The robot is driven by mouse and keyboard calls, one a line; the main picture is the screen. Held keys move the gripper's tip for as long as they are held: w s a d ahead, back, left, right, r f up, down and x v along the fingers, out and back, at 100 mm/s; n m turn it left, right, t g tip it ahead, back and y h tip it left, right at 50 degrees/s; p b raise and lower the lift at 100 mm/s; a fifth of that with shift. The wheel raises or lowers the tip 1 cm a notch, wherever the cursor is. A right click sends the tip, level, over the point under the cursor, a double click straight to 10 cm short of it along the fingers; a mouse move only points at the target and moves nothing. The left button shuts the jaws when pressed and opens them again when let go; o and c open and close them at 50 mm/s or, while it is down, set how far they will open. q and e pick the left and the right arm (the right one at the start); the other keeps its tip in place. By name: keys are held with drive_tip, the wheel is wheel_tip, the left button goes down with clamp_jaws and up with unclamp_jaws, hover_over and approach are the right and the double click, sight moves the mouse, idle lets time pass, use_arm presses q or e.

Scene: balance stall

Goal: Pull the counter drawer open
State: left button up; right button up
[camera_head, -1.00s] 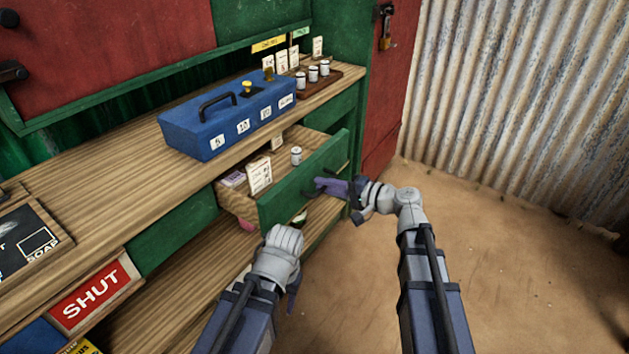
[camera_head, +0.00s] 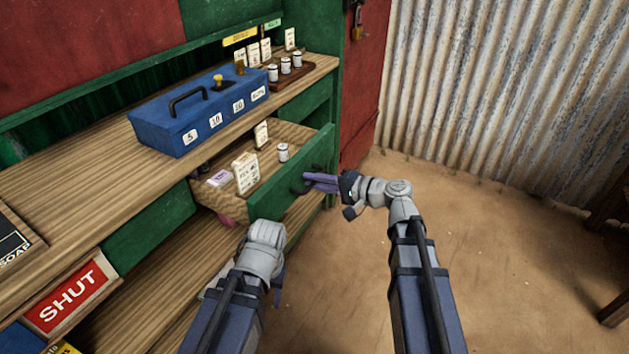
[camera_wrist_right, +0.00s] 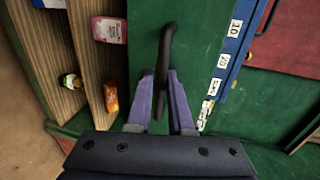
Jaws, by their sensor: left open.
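The counter drawer (camera_head: 293,176) has a green front and stands pulled out from under the wooden counter, its inside showing. It holds a small can (camera_head: 283,152), cream cards (camera_head: 245,173) and a pale box. Its black handle (camera_head: 299,185) also shows in the right wrist view (camera_wrist_right: 166,48). My right gripper (camera_head: 312,181) is at the handle.
A blue cash box (camera_head: 180,128) stands on the counter (camera_head: 75,185) above the drawer. Several small cans stand on a wooden tray (camera_head: 297,78) at the counter's far end. A lower shelf (camera_head: 140,285) lies beneath.

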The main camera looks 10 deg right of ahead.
drive_tip(key=shift+o, duration=0.3)
drive_tip(key=shift+d+r, duration=0.1)
drive_tip(key=shift+d, duration=0.05)
drive_tip(key=p+v, duration=0.1)
drive_tip(key=v, duration=0.6)
drive_tip(key=shift+s+d+p, duration=0.2)
drive_tip(key=shift+s+p, duration=0.05)
drive_tip(key=shift+p, duration=0.05)
